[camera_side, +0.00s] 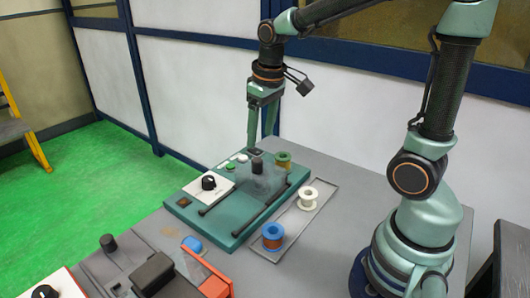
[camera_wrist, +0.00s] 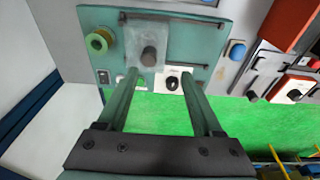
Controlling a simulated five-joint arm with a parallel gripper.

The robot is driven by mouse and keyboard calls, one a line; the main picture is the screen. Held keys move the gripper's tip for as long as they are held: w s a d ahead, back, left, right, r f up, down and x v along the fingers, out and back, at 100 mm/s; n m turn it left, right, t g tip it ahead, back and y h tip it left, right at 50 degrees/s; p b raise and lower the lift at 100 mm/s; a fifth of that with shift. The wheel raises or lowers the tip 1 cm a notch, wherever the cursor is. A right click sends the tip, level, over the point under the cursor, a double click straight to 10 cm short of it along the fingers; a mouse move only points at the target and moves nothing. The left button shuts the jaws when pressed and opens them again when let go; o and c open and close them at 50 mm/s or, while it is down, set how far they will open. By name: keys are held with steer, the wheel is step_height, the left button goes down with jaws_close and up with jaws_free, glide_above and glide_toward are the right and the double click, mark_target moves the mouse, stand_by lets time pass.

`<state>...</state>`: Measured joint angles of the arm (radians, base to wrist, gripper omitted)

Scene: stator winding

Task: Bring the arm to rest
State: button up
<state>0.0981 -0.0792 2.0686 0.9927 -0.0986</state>
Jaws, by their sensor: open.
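My gripper (camera_side: 260,142) hangs at the far end of the teal winding machine (camera_side: 225,222), fingers pointing down, open, with nothing between them. In the wrist view the gripper (camera_wrist: 160,72) also shows two parted, empty fingers. The machine's white panel has a black dial (camera_side: 209,182). My arm is raised and bent above the bench.
A grey tray (camera_side: 292,222) right of the machine holds a white spool (camera_side: 308,198) and a blue spool with orange wire (camera_side: 273,236). A blue button (camera_side: 192,244) and an orange-handled device (camera_side: 208,272) are nearer. The grey bench (camera_side: 345,178) has bare room at its far right.

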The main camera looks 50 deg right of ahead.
steer(key=s+a+r+t, duration=0.3)
steer(key=s+r, duration=0.1)
steer(key=s, duration=0.3)
steer(key=shift+s+a+t, duration=0.3)
steer(key=shift+s+t, duration=0.05)
steer(key=shift+t, duration=0.05)
stand_by(1.1)
